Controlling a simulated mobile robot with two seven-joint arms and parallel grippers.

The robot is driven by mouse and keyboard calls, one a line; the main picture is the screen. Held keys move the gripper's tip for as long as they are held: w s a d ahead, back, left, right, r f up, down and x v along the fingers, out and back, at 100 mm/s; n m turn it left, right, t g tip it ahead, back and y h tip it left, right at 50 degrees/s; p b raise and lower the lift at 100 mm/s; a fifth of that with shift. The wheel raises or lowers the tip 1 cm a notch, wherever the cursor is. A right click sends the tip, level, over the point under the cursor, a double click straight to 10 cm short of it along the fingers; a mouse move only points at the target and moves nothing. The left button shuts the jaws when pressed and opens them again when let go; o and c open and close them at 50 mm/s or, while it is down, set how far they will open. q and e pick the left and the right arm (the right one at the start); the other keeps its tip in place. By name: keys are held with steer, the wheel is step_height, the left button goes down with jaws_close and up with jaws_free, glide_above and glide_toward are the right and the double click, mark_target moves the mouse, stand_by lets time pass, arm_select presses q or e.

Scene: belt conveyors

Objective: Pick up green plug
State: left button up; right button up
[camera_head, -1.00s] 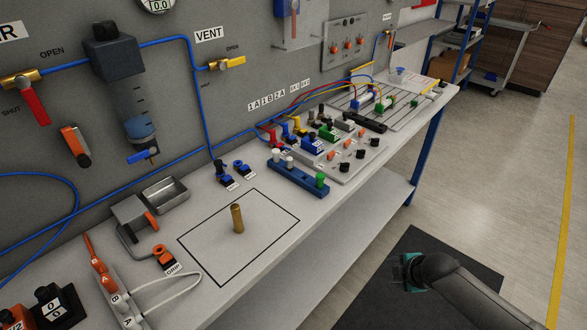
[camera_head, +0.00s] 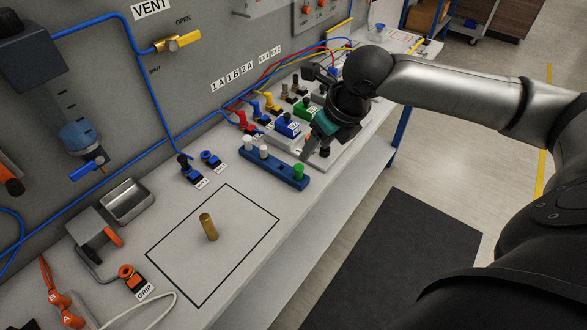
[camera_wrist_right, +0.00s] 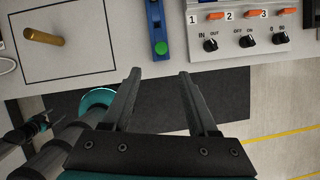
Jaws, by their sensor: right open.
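The green plug (camera_head: 299,171) stands upright at the near right end of a blue rack (camera_head: 277,169) on the bench. It also shows in the right wrist view (camera_wrist_right: 161,48), seen from above as a round green top. My right gripper (camera_head: 307,150) is over the bench beside the rack, just behind and to the right of the plug in the head view. In the wrist view its two fingers (camera_wrist_right: 160,74) are apart with nothing between them, and the plug lies just beyond the gap between the tips.
White plugs (camera_head: 248,143) stand in the same rack. A panel with switches and knobs (camera_wrist_right: 239,25) lies right of it. A brass peg (camera_head: 208,227) stands in a black outlined square to the left. The bench between square and rack is clear.

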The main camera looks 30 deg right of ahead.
mark_target(299, 167)
steer(key=b+x, duration=0.1)
steer(key=x, duration=0.6)
steer(key=shift+w+b+x, duration=0.2)
steer(key=shift+b+x, duration=0.15)
steer(key=shift+x, duration=1.15)
steer(key=shift+w+b+x, duration=0.15)
steer(key=shift+b+x, duration=0.15)
steer(key=shift+x, duration=1.2)
steer(key=shift+d+r, duration=0.1)
steer(key=shift+r, duration=0.05)
steer(key=shift+c, duration=0.3)
jaws_close()
